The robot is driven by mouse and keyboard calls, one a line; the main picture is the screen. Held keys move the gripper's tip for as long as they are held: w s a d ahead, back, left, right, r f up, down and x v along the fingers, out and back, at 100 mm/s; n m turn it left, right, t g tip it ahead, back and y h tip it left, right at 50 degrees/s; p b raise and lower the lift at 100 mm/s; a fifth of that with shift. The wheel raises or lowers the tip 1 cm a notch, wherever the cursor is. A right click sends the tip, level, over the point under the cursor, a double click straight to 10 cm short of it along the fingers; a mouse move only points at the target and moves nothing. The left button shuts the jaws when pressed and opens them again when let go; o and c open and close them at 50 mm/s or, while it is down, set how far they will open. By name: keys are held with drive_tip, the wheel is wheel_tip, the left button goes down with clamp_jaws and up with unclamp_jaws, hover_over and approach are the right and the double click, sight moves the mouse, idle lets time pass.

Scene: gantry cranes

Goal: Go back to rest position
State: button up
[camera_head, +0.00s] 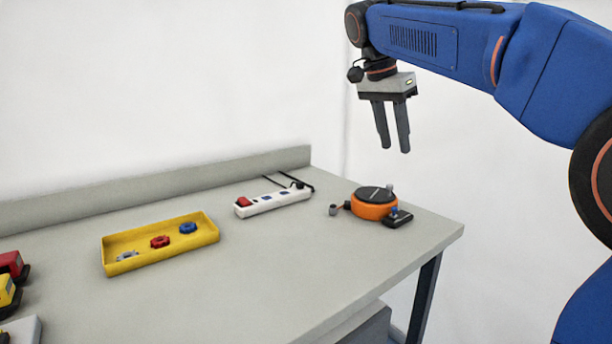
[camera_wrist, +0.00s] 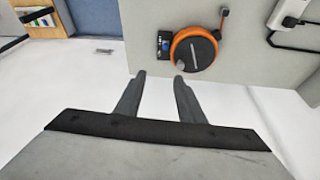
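My gripper (camera_head: 395,141) hangs from the blue arm in the head view, pointing down, high above the right end of the table and clear of everything. Its two dark fingers stand apart with nothing between them. The wrist view shows the same fingers (camera_wrist: 160,78) apart and empty, with white floor beyond them and the table edge just past the tips.
The grey table (camera_head: 250,275) bears an orange round device (camera_head: 371,210), a white power strip (camera_head: 275,202) and a yellow tray (camera_head: 200,241) with small coloured parts. Red and yellow objects (camera_head: 10,264) sit at the left edge. The air around my gripper is free.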

drive_tip(key=s+d+f+n+t+y, duration=0.1)
drive_tip(key=s+f+n, duration=0.3)
drive_tip(key=s+f, duration=0.6)
drive_tip(key=s+d+f+n+t+y, duration=0.1)
drive_tip(key=s+d+f+n, duration=0.2)
drive_tip(key=s+f, duration=0.7)
drive_tip(key=s+d+f+n+t+y, duration=0.1)
drive_tip(key=s+d+f+n, duration=0.2)
drive_tip(key=s+f, duration=0.7)
wheel_tip(320, 180, down, 3)
drive_tip(key=shift+s+f+n, duration=0.15)
drive_tip(key=shift+s+n, duration=0.1)
drive_tip(key=shift+n, duration=0.65)
drive_tip(key=shift+c, duration=0.3)
